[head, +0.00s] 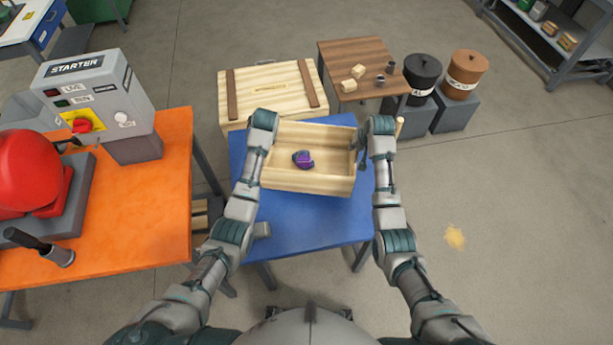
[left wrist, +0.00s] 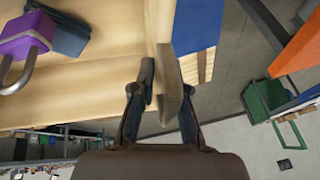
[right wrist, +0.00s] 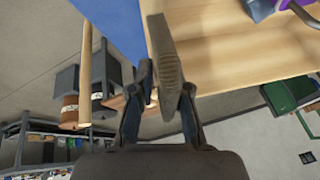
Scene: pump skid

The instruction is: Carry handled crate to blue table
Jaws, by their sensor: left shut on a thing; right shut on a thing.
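The handled crate (head: 308,181) is an open, pale wooden box over the blue table (head: 310,220). I cannot tell whether its bottom touches the tabletop. A purple padlock (head: 303,159) lies inside; it also shows in the left wrist view (left wrist: 24,42), beside a dark blue item (left wrist: 60,30). My left gripper (left wrist: 163,85) is shut on the crate's left end, and my right gripper (right wrist: 167,88) is shut on its right end. In the head view my wrists partly hide both ends and the fingertips are hard to see.
A closed wooden chest (head: 268,90) and a brown table (head: 350,60) with small items stand behind the blue table. An orange bench (head: 150,220) with a starter box (head: 100,90) is on the left. Two drums (head: 465,70) stand at back right.

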